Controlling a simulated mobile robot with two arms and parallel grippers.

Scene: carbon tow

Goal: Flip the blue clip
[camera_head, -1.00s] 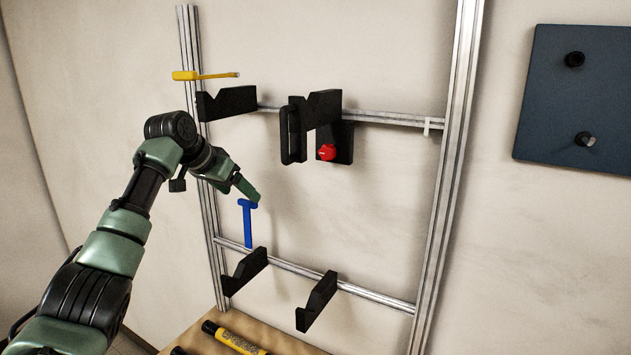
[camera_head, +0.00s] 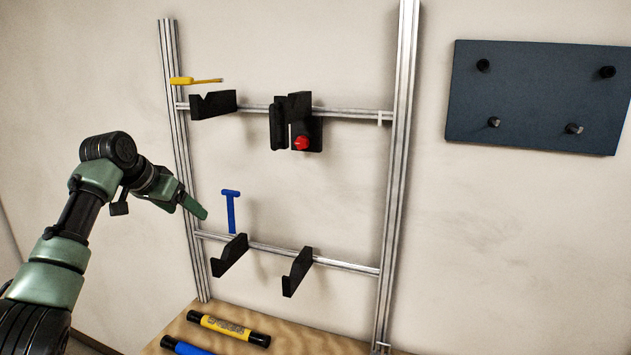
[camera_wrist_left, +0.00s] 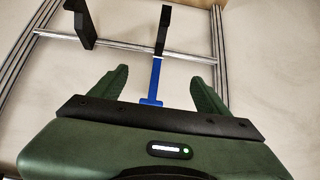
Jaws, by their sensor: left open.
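The blue clip (camera_head: 231,211) stands upright on the lower rail of the metal frame, its T-shaped bar at the top. My left gripper (camera_head: 197,206) is to the left of the clip in the head view, apart from it. In the left wrist view the blue clip (camera_wrist_left: 155,82) lies in the gap between the two open fingers of the left gripper (camera_wrist_left: 160,82), with nothing held. My right gripper is not in view.
A yellow tube (camera_head: 229,329) and a blue tube (camera_head: 185,346) lie on the wooden table (camera_head: 290,339).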

